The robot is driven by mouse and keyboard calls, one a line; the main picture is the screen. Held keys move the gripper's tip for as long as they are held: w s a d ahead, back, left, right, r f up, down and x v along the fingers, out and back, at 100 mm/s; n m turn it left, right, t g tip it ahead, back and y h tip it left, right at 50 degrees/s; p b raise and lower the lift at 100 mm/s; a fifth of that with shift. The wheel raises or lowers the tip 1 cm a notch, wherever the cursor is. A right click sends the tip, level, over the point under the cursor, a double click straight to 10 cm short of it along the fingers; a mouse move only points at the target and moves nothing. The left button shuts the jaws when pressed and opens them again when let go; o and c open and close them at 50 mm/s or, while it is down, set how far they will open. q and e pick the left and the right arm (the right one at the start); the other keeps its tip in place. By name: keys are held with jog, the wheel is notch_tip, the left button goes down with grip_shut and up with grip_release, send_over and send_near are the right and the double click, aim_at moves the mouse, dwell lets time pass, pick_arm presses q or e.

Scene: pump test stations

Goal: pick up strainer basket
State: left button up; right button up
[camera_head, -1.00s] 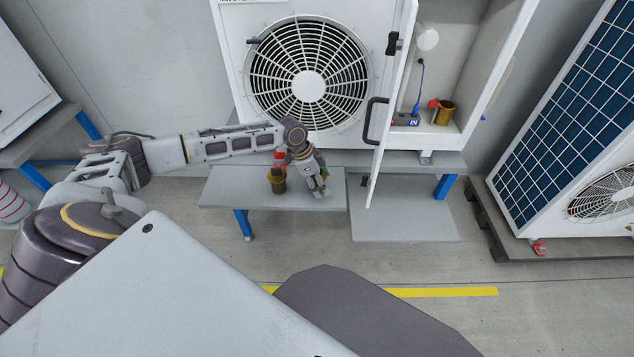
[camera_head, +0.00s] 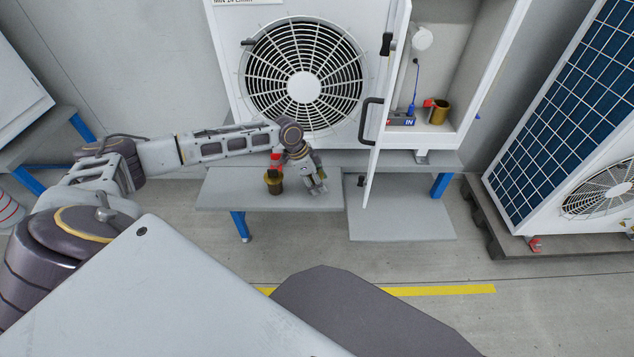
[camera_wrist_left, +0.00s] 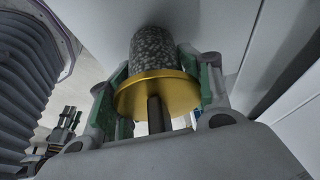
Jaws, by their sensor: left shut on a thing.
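The strainer basket shows in the left wrist view as a speckled mesh cylinder (camera_wrist_left: 153,55) on a round brass-coloured plate (camera_wrist_left: 160,96) with a dark stem below it. My left gripper (camera_wrist_left: 158,100) is shut on it, with green-lined fingers on both sides of the plate. In the head view my left gripper (camera_head: 316,185) is at the small grey bench, just right of a brass cup with a red part (camera_head: 274,183). The basket is too small and covered to make out there. My right gripper is not in view.
The grey bench (camera_head: 225,195) stands before a white fan unit (camera_head: 225,60). Another brass cup (camera_head: 439,112) is inside the cabinet, beside a blue-and-grey device (camera_head: 402,119). A solar panel (camera_head: 570,110) stands on the right.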

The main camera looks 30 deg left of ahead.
pick_arm(q)
jog(key=shift+r, duration=0.45)
notch_tip(320, 180, up, 8)
jog(key=shift+f+p, duration=0.25)
jog(key=shift+p, duration=0.8)
jog(key=shift+r, duration=0.6)
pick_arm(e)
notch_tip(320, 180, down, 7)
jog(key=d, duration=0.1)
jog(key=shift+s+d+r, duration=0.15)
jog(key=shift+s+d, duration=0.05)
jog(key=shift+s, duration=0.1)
